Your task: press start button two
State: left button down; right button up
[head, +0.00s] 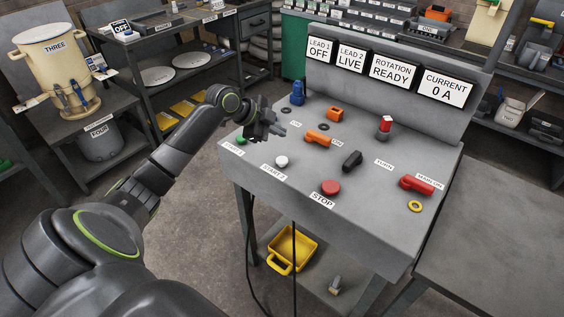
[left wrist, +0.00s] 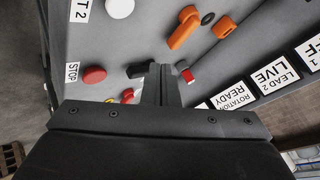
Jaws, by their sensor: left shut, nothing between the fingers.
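The white start button two (head: 281,161) is a round cap on the sloping grey console, with a START 2 label (head: 273,172) beside it. My left gripper (head: 279,129) is shut and empty above the console's left part, apart from the white button and behind it in the head view. In the left wrist view the white button (left wrist: 120,8) is at the top edge, partly cut off, and the shut fingers (left wrist: 160,72) point towards the console. My right gripper is not in view.
The green start button (head: 241,140) and the red stop button (head: 331,187) flank the white one. Orange (head: 318,137), black (head: 352,160) and red (head: 417,184) handles stand on the console. A sign (head: 350,58) reads LEAD 2 LIVE. A yellow bin (head: 292,250) sits below.

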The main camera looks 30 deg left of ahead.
pick_arm(q)
jog(key=b, duration=0.4)
send_over(278, 160)
notch_tip(278, 160, down, 6)
jog(key=shift+d+f, duration=0.1)
jog(key=shift+d, duration=0.05)
jog(key=shift+f+b, duration=0.45)
jog(key=shift+f, duration=0.1)
jog(key=shift+s+f, duration=0.1)
dwell(1.1)
jog(key=shift+f, duration=0.3)
jog(key=shift+f+b, duration=0.5)
jog(key=shift+f, duration=0.05)
dwell(0.7)
jog(key=shift+r, duration=0.15)
jog(key=shift+r+p, duration=0.8)
